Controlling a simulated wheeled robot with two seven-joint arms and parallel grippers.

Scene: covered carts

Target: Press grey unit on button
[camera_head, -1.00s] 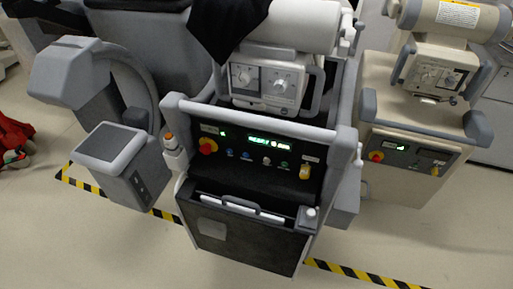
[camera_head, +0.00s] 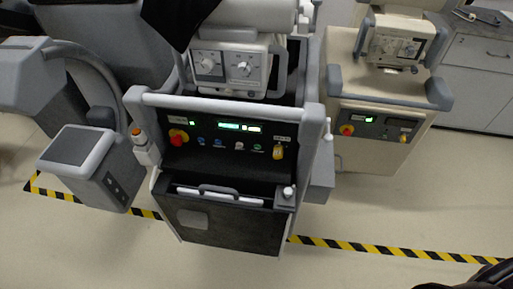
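The grey unit (camera_head: 222,222) stands in the middle, with a dark control panel under a light grey handle bar (camera_head: 230,104). The lettering is too small to read, so I cannot tell which one is the on button.
A cream unit (camera_head: 380,95) with a similar panel stands at the right. A grey machine with a box-shaped part (camera_head: 85,150) is at the left. Yellow-black floor tape (camera_head: 400,252) runs in front. The floor before the units is clear. A dark object (camera_head: 495,275) shows at the bottom right corner.

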